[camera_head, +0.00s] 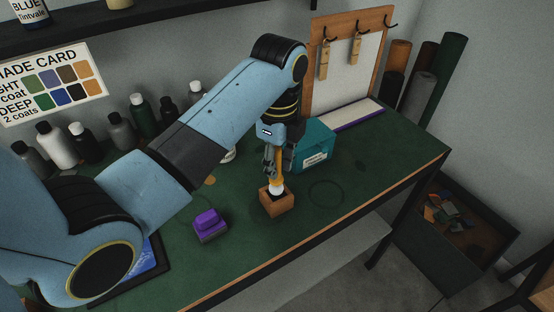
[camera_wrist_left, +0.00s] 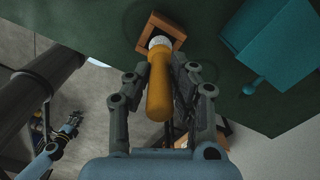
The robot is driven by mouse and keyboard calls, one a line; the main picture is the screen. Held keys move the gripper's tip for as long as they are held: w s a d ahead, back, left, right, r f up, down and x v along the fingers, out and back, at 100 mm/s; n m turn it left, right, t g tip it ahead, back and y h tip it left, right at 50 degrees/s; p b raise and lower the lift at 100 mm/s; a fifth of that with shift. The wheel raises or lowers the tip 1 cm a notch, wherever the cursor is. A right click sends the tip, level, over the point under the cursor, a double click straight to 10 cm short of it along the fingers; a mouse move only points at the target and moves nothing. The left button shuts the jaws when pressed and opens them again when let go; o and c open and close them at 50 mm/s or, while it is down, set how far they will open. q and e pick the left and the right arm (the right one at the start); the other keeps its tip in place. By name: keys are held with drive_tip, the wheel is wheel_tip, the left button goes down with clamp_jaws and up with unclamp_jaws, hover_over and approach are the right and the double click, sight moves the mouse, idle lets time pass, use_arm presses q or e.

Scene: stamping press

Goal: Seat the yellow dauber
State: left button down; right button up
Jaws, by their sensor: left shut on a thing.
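My left gripper (camera_head: 274,168) is shut on the yellow dauber (camera_head: 281,165), which has a yellow-orange handle and a pale round tip. In the left wrist view the dauber (camera_wrist_left: 159,88) lies between the fingers of the left gripper (camera_wrist_left: 162,76). Its tip points down at the small open wooden block (camera_head: 277,206). In the left wrist view the tip overlaps the rim of the wooden block (camera_wrist_left: 177,30), whose inside is dark. I cannot tell how deep the tip is. My right gripper (camera_wrist_left: 70,126) shows small at lower left in the left wrist view; its finger state is unclear.
A teal box (camera_head: 315,146) stands close behind the gripper. A purple stamp-like block (camera_head: 209,224) is left of the wooden block. Several bottles (camera_head: 115,130) line the back wall. The green table (camera_head: 365,165) is clear to the right. A dark bin (camera_head: 455,225) stands beyond it.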

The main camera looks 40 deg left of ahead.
sight(278, 152)
use_arm(q)
drive_tip(key=shift+f+b, duration=0.8)
drive_tip(key=shift+f, duration=1.35)
drive_tip(key=shift+f, duration=0.1)
drive_tip(key=c, duration=1.1)
unclamp_jaws()
wheel_tip(278, 152, up, 8)
drive_tip(key=shift+f, duration=0.25)
drive_tip(key=shift+d, duration=0.1)
